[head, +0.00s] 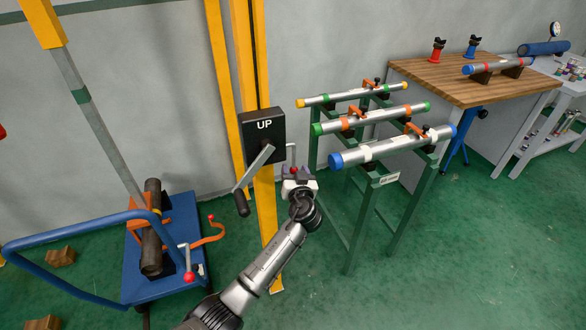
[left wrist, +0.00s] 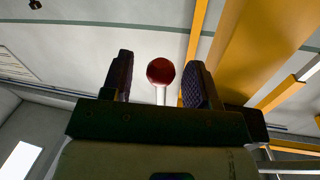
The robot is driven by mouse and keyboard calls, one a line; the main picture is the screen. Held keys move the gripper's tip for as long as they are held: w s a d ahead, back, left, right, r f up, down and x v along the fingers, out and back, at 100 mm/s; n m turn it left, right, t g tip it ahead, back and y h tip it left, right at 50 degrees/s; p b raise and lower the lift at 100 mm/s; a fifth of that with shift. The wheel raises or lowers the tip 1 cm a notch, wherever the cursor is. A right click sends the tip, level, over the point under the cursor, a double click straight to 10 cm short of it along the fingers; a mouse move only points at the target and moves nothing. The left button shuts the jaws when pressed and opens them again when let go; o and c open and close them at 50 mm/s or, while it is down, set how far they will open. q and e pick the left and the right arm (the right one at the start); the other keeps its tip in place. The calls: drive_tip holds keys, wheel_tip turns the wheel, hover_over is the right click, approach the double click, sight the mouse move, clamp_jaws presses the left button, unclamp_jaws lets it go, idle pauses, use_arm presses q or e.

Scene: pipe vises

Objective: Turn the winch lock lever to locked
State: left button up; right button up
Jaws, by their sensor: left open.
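The winch is a black box marked "UP" (head: 264,124) on a yellow post, with a grey crank (head: 256,166) hanging down to the left. The lock lever is a pale rod with a red ball knob (head: 293,169), beside the lower right of the box. My left gripper (head: 298,173) is at the lever, its fingers open. In the left wrist view the red knob (left wrist: 160,71) shows between the two open fingers (left wrist: 160,82), with gaps on both sides. The lever's base is hidden. My right gripper is not in view.
A green rack (head: 390,205) holding several pipes stands close on the right. A blue cart (head: 180,255) carrying a dark pipe is at the lower left, with another red-knobbed lever (head: 189,277). A wooden workbench (head: 470,85) is at the back right.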

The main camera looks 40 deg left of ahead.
use_arm(q)
drive_tip(key=shift+x, duration=1.4)
clamp_jaws()
